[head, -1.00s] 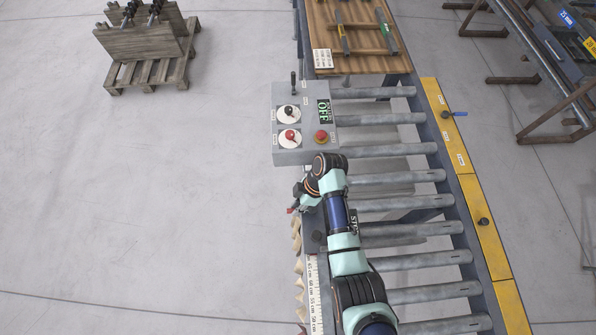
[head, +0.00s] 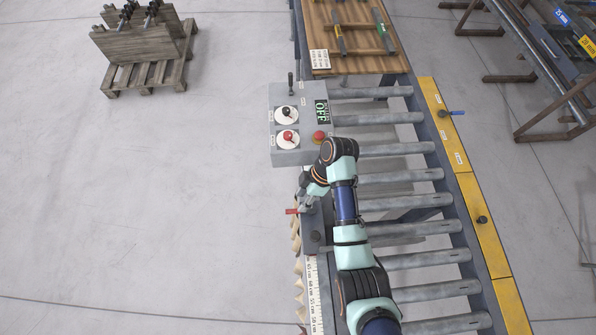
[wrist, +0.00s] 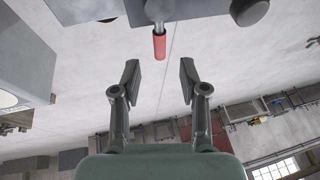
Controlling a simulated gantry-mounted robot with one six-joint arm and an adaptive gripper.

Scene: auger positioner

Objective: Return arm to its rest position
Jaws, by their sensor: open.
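My gripper (wrist: 159,82) is open in the wrist view, with clear space between its two fingers. A red-handled lever (wrist: 159,45) hangs into the wrist view just beyond the fingertips, and the fingers do not touch it. In the head view my arm reaches up from the bottom and bends left. My gripper (head: 307,202) is small there, close to the same red handle (head: 291,211) at the left side of the grey block (head: 314,238) above the ruler. The exact gap cannot be told from the head view.
A control box (head: 300,150) with two dials, a red button and an OFF display stands just above my arm. The roller conveyor (head: 400,205) lies to the right with yellow side panels (head: 482,220). A wooden pallet (head: 150,70) stands at upper left. The floor at left is clear.

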